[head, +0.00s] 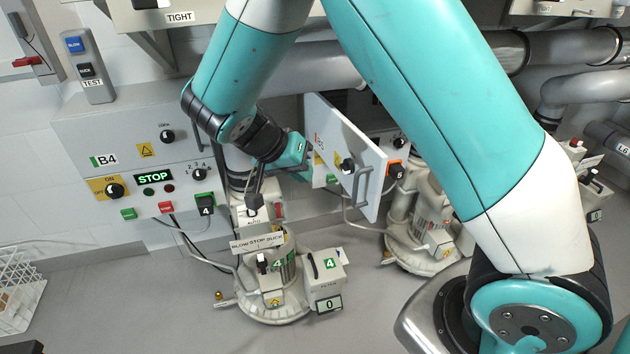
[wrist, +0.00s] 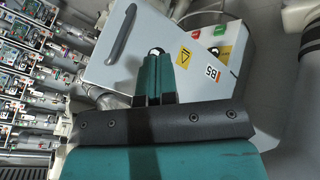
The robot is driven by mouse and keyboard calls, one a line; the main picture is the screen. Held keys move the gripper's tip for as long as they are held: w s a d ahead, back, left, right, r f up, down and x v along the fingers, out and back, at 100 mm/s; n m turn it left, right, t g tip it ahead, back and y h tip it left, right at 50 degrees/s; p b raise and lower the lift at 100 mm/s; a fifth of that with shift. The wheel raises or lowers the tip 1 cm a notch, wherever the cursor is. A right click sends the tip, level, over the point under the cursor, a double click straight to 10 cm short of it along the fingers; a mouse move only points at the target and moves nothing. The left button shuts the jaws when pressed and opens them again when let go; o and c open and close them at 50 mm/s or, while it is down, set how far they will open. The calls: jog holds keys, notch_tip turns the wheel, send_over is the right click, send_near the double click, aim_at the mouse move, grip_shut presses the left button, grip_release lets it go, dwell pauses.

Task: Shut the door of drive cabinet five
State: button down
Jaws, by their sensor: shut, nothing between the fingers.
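The door (head: 346,158) of drive cabinet five stands swung open, out from the wall, in the head view. It is a grey-white panel with a bar handle, a black knob and a yellow warning sign. In the wrist view the same door (wrist: 130,72) shows its handle and an upside-down B5 label. My gripper (head: 304,158) is beside the door's left face in the head view. In the wrist view my gripper (wrist: 158,62) is shut and empty, its tips over the door panel close to the knob. I cannot tell whether they touch it.
Cabinet B4 (head: 85,135) is shut on the left. Tube blower four (head: 275,285) stands on the floor below my gripper, and another blower (head: 425,235) is below and right of the door. Thick grey pipes (head: 310,70) run along the wall behind.

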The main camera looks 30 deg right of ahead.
jog(key=s+d+f, duration=0.3)
jog(key=d+f, duration=0.3)
jog(key=d, duration=0.1)
jog(key=shift+s+d+f+b, duration=0.15)
jog(key=shift+d+f+b, duration=0.15)
jog(key=shift+d+b, duration=0.1)
